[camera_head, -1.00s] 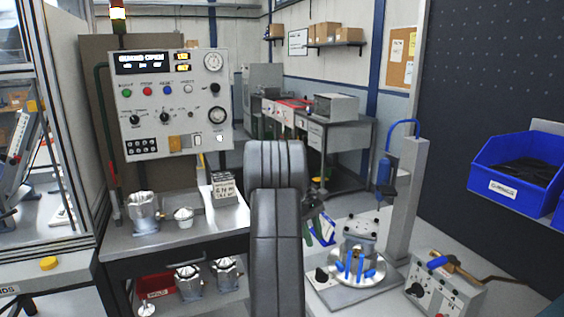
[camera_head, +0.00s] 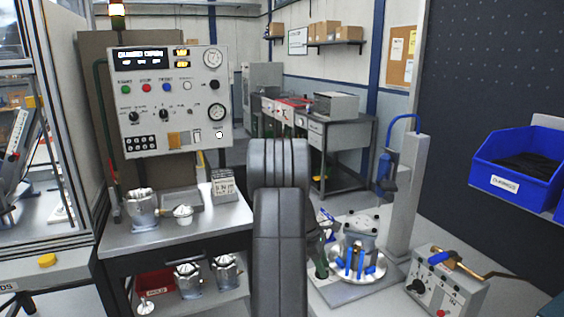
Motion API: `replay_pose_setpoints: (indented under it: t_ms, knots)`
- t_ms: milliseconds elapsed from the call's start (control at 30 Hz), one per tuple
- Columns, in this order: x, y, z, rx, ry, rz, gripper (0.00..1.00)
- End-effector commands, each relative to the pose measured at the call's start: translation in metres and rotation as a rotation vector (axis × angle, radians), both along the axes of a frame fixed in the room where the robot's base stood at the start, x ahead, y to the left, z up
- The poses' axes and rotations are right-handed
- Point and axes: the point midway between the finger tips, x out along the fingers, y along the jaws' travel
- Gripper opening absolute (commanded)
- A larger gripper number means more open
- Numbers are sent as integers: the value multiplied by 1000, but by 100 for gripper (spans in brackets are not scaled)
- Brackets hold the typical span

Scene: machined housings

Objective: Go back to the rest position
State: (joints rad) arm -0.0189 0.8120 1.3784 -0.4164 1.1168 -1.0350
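My dark grey arm (camera_head: 280,225) rises in the lower middle of the picture, in front of the gap between the left bench and the right fixture. My gripper is hidden behind the arm, so I cannot see its fingers or whether it holds anything. A grey machined housing (camera_head: 360,231) sits on a round fixture with blue clamps (camera_head: 357,264), just right of the arm. A green part (camera_head: 318,254) shows between the arm and the fixture, partly hidden.
The left bench (camera_head: 205,232) bears a housing (camera_head: 142,210) and a small cup-like part (camera_head: 183,213). More housings (camera_head: 226,272) and a red bin (camera_head: 153,284) are below. A control panel (camera_head: 172,100) stands behind. A grey post (camera_head: 407,195), control box (camera_head: 447,283) and blue bin (camera_head: 515,165) are right.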

Motion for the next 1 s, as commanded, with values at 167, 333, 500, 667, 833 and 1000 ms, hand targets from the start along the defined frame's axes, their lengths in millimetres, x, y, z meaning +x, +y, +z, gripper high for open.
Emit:
replay_pose_setpoints:
  t_ms: [167, 333, 500, 667, 833, 1000]
  knots:
    - [0, 0, -2, 0, -2, 178, 34]
    - [0, 0, -1, 0, -1, 303, 34]
    - [0, 0, 0, 0, 0, 367, 34]
    - [0, 0, 1, 0, -2, 383, 34]
    - [1, 0, 1, 0, -2, 383, 34]
    - [-1, 0, 4, 0, -4, 377, 34]
